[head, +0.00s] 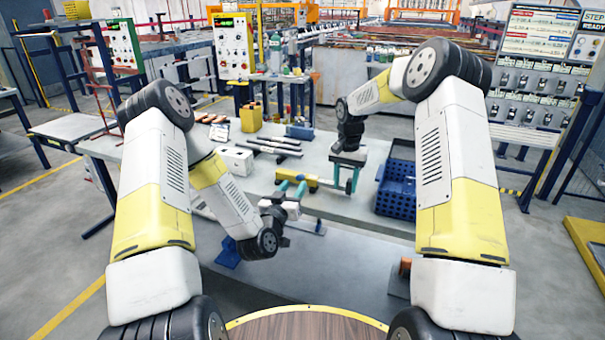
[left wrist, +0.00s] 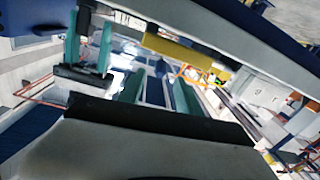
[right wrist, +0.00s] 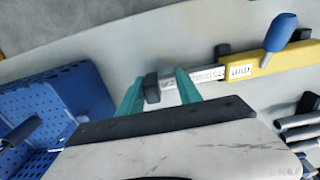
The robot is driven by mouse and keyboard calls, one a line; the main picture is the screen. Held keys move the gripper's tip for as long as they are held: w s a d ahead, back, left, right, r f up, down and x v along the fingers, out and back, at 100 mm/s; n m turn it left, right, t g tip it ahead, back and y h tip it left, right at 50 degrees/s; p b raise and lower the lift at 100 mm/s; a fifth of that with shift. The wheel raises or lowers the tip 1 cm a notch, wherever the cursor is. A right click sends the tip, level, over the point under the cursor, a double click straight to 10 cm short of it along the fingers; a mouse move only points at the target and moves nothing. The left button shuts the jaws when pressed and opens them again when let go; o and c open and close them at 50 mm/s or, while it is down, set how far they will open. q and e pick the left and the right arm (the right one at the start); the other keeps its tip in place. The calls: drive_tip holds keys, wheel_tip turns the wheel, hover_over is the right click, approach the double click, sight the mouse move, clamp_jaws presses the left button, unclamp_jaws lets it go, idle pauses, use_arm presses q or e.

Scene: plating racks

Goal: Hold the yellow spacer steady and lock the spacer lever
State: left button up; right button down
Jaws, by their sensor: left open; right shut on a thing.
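The yellow spacer (right wrist: 262,66) has a grey bar with a black end and a blue lever (right wrist: 282,32) that sticks up at an angle from its body. My right gripper (right wrist: 160,92) is shut on the grey bar near its black end. In the head view the spacer (head: 328,183) lies between my left gripper (head: 292,188) and my right gripper (head: 345,178). My left gripper is open, its teal fingers apart, close to the spacer. The left wrist view shows the yellow body (left wrist: 180,48) beyond its fingers. Whether the lever is between them is unclear.
A blue perforated crate (head: 397,190) stands right of my right gripper. A white box (head: 236,160), dark bars (head: 272,147) and a yellow container (head: 251,117) are on the table behind. The tabletop (head: 320,150) is bare between the bars and the right gripper.

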sight(302, 176)
use_arm(q)
drive_tip(key=x, duration=0.9)
drive_tip(key=shift+w, duration=0.3)
drive_tip(key=shift+c, duration=0.4)
clamp_jaws()
